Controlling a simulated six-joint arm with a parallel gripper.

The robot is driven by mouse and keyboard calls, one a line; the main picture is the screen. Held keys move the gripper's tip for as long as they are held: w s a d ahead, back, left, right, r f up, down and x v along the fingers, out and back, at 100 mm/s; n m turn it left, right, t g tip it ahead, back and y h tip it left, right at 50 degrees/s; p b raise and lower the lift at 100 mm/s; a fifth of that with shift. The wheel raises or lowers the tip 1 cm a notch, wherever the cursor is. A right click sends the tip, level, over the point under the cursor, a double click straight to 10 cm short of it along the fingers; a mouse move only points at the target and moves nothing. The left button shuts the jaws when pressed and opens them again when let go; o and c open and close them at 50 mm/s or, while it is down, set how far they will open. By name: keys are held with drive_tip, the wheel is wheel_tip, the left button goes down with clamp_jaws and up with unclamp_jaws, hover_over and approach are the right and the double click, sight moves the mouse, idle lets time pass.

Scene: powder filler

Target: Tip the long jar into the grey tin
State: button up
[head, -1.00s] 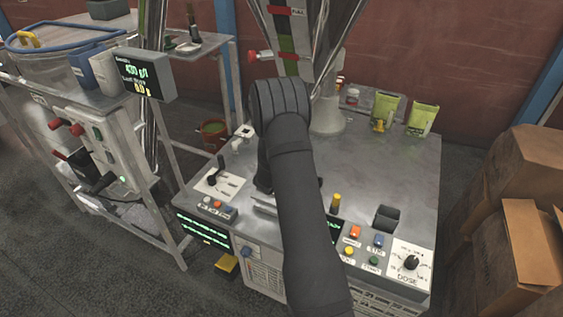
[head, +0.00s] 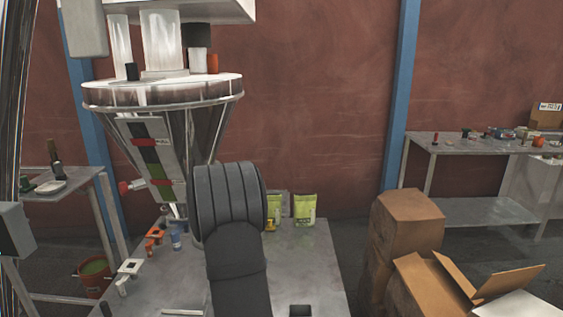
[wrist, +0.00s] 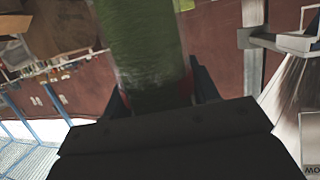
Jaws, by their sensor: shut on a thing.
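In the wrist view a long green cylinder, apparently the long jar (wrist: 143,45), runs from between my fingers out past the top edge. Its far end is out of the picture. My gripper (wrist: 160,94) is shut on it, with a dark finger on each side. In the head view my own dark arm hides the gripper and the jar. I cannot make out the grey tin in either view.
The filler's hopper (head: 165,95) rises above the metal worktop (head: 315,265) at left. Green pouches (head: 305,209) stand at the worktop's back. Cardboard boxes (head: 405,225) stand at right, and a bench (head: 475,147) with small items is behind. A red bucket (head: 93,275) is low at left.

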drive_tip(key=s+d+r+m+h, duration=0.1)
drive_tip(key=s+d+r, duration=0.25)
drive_tip(key=d, duration=0.65)
drive_tip(key=w+d+f+m+y, duration=0.1)
drive_tip(key=w+f+m, duration=0.2)
drive_tip(key=f, duration=0.3)
drive_tip(key=w+d+f+m+t+y, duration=0.1)
drive_tip(key=w+f+m, duration=0.2)
drive_tip(key=f, duration=0.4)
drive_tip(key=w+d+f+m+t+y, duration=0.1)
drive_tip(key=w+f+m, duration=0.1)
drive_tip(key=f+m, duration=0.2)
drive_tip(key=shift+w+d+f+y, duration=0.1)
drive_tip(key=shift+w+f+y, duration=0.1)
drive_tip(key=shift+f, duration=0.4)
drive_tip(key=shift+w+d+f+y, duration=0.1)
drive_tip(key=shift+w+f, duration=0.1)
drive_tip(key=shift+f, duration=0.4)
drive_tip(key=f+m, duration=0.1)
drive_tip(key=m, duration=0.1)
drive_tip(key=f+m+t, duration=0.1)
drive_tip(key=d+f+m+t, duration=0.1)
drive_tip(key=f+m, duration=0.1)
drive_tip(key=shift+s+m+y, duration=0.15)
drive_tip(key=shift+m+y, duration=0.15)
